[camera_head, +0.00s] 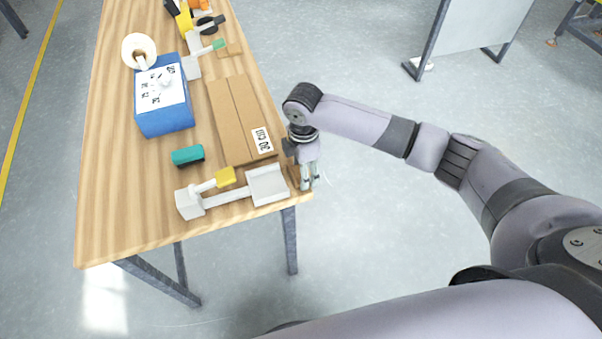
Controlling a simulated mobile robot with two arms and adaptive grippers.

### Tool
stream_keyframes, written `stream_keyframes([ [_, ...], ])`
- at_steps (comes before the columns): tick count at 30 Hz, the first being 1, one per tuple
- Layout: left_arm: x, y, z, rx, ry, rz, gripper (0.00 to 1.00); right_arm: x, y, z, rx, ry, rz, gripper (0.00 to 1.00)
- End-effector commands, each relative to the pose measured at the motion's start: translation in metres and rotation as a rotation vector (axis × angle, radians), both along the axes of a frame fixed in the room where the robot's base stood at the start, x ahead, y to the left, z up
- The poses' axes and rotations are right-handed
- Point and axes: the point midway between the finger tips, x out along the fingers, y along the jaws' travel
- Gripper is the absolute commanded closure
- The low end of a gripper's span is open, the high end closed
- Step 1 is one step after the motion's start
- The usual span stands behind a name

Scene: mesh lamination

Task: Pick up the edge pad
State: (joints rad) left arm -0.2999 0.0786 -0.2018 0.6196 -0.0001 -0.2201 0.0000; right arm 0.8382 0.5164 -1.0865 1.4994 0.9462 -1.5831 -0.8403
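I cannot tell for sure which item is the edge pad. A small teal block with a dark side (188,155) lies on the wooden table (120,215), left of a brown cardboard box. A yellow pad (225,176) sits on a white fixture (215,198) near the table's front edge. My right gripper (309,182) points down at the table's front right corner, to the right of the fixture. Its fingers are small in the picture, and I cannot tell whether they hold something. A narrow brown piece beside them is partly hidden. My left gripper is out of view.
The long brown box (235,115) lies along the table's right side. A blue box (165,120) with a printed white top stands left of it, with a white roll (139,48) behind. More fixtures and tools crowd the far end. The table's front left is bare.

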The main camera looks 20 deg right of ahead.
Motion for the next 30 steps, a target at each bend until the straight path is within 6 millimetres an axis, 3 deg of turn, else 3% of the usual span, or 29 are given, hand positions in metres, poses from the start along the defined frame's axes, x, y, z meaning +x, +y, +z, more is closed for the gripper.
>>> stream_keyframes([
  [9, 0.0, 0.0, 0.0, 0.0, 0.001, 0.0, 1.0, 0.0, 0.0, 0.0, 0.0, 0.0, 0.0, 0.69],
  [20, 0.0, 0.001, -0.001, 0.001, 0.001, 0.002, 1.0, 0.001, 0.0, 0.005, 0.001, -0.002, -0.001, 0.7],
  [26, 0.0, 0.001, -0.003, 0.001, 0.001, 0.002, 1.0, 0.001, 0.0, 0.028, 0.0, -0.004, 0.0, 0.7],
  [30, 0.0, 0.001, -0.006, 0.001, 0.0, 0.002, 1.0, 0.002, 0.0, 0.06, 0.002, -0.007, 0.001, 0.7],
])
